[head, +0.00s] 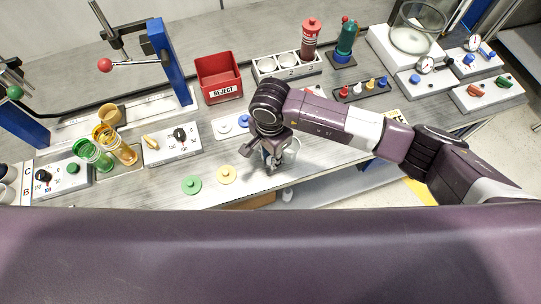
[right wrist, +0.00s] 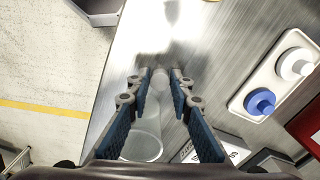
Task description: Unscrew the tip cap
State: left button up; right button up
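My right gripper (head: 272,162) hangs over the front edge of the bench in the head view, pointing down. In the right wrist view its fingers (right wrist: 158,78) stand apart on either side of a slim pale upright piece (right wrist: 160,82). I cannot tell whether the fingers touch it, or whether it is the tip cap. A clear glass cylinder (right wrist: 145,140) stands beside it, between the fingers; its rim shows beside the gripper in the head view (head: 293,146). A blue knobbed cap (right wrist: 260,102) and a white one (right wrist: 295,65) sit on a white plate. My left gripper is not in view.
A red REJECT bin (head: 219,80) and a white block with a dark red bottle (head: 310,38) stand behind the gripper. Cups and dial boxes are farther left. The bench's front edge is close.

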jog(key=shift+o, duration=1.3)
jog(key=shift+r, duration=0.1)
